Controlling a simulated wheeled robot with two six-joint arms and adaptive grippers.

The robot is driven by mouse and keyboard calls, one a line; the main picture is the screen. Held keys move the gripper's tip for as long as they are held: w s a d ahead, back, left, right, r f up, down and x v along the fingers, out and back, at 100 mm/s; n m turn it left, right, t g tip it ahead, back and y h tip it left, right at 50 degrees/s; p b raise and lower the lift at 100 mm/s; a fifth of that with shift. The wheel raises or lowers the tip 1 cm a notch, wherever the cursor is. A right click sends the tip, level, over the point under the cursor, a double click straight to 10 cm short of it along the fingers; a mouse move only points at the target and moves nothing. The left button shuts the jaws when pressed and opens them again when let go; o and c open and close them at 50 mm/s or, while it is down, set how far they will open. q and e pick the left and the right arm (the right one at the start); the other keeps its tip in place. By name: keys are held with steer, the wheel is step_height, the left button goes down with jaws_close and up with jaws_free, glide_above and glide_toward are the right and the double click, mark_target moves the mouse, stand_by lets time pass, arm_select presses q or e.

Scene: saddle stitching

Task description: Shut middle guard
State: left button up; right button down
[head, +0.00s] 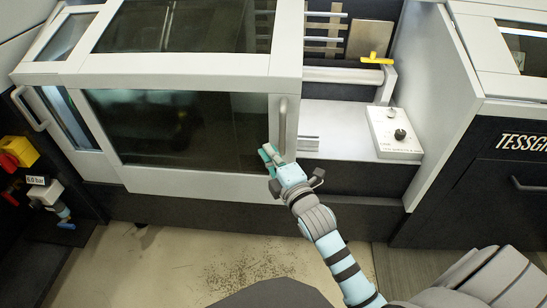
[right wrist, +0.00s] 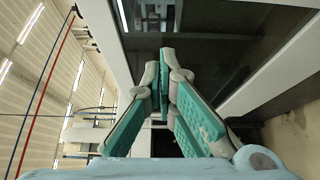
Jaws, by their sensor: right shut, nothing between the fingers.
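The middle guard (head: 190,65) is a white-framed cover with dark windows on its top and front. Its front window (head: 170,130) faces me, and a vertical grey handle (head: 283,125) is at its right edge. I see no wide gap between its front and top parts. My right gripper (head: 268,153) is shut and empty, at the lower right of the front, close to the handle's lower end. I cannot tell if it touches the panel. The right wrist view shows its teal fingers (right wrist: 164,75) together before the dark window (right wrist: 225,45). My left gripper is out of view.
Right of the guard is an open bay with rollers, a yellow-handled lever (head: 376,59) and a white control box with knobs (head: 395,135). Another machine section (head: 500,120) stands further right. Yellow-red switch (head: 18,152) and pressure gauge are at left. The floor (head: 150,260) in front is clear.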

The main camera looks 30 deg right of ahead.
steer(key=w+b, duration=0.2)
steer(key=w, duration=0.6)
steer(key=s+d, duration=0.1)
steer(key=d, duration=0.1)
steer(key=s+d, duration=0.1)
steer(key=d, duration=0.1)
steer(key=shift+s+f, duration=0.1)
steer(key=shift+s, duration=0.05)
steer(key=shift+a, duration=0.1)
